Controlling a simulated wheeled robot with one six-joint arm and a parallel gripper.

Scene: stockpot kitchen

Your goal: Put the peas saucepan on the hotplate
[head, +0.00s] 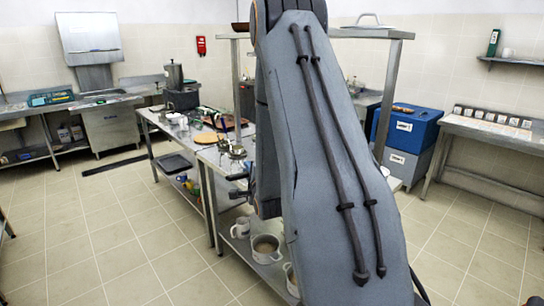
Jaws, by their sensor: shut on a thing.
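My arm covers the middle of the head view, and my gripper does not show clearly behind it. Two short dark parts stick out left of the arm above the bench edge; I cannot tell whether they are pan handles or part of my gripper. A pale pot (267,247) with brownish contents stands on the lower shelf, and another pale pot (291,279) is partly hidden by my arm. I cannot make out peas in any pan. A tall metal pot (174,76) stands at a dark box-shaped unit (182,99) at the bench's far end; I cannot tell whether this is the hotplate.
The steel bench (168,129) holds several small items, including a round wooden board (206,137). A light mug (241,227) stands on the lower shelf.

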